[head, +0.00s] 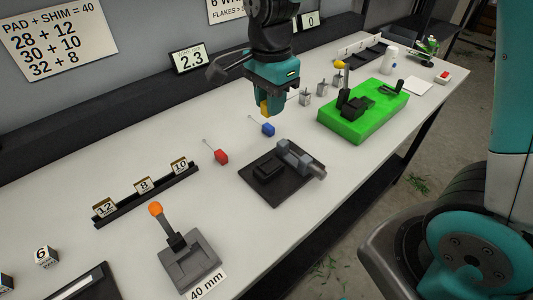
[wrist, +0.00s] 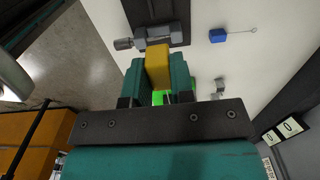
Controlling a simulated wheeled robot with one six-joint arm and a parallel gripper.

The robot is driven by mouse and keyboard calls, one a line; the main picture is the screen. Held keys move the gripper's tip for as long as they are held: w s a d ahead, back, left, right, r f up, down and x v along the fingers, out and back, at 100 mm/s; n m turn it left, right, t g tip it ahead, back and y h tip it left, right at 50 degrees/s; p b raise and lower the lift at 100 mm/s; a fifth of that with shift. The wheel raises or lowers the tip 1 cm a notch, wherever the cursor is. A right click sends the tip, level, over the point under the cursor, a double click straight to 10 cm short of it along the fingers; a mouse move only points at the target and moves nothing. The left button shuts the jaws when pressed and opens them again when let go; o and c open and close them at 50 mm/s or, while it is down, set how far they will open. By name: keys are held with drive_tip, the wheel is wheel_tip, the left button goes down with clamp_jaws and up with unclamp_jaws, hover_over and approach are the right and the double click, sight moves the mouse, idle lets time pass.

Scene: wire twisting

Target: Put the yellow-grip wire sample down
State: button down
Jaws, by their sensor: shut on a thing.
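My gripper (head: 268,104) hangs over the white bench, pointing down, and is shut on the yellow-grip wire sample (head: 264,108). The yellow grip also shows in the wrist view (wrist: 158,64) between the teal fingers. I cannot clearly make out its wire. The held sample looks a little above the bench, though the exact gap is hard to tell. The blue-grip sample (head: 268,130) lies on the bench just in front of my gripper. The red-grip sample (head: 221,157) lies farther left.
A black plate with a grey clamp device (head: 272,190) sits in front of the samples. A green base (head: 365,118) with a yellow-knobbed lever stands to the right. An orange-knobbed lever device (head: 187,262) is at the front left.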

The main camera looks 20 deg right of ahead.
sight(270, 166)
wheel_tip(270, 166, down, 16)
drive_tip(key=shift+d+r+p, duration=0.1)
drive_tip(key=shift+p, duration=0.45)
drive_tip(key=c, duration=1)
unclamp_jaws()
wheel_tip(270, 166, up, 12)
drive_tip(key=shift+b, duration=0.8)
drive_tip(key=s+a+r+n+y, duration=0.1)
drive_tip(key=s+r+n, duration=0.2)
drive_tip(key=s+n, duration=0.3)
drive_tip(key=s+a+r+n+y, duration=0.1)
drive_tip(key=s+a+r+n, duration=0.1)
drive_tip(key=s+n, duration=0.4)
drive_tip(key=s+a+r+n+y, duration=0.1)
drive_tip(key=s+r+n, duration=0.3)
drive_tip(key=n, duration=0.5)
drive_tip(key=shift+s+a+r+y, duration=0.2)
drive_tip(key=shift+s+y, duration=0.1)
drive_tip(key=shift+s, duration=0.35)
drive_tip(key=shift+s+a+r+y, duration=0.15)
drive_tip(key=shift+s+y, duration=0.15)
drive_tip(key=shift+s, duration=0.3)
drive_tip(key=shift+f, duration=0.1)
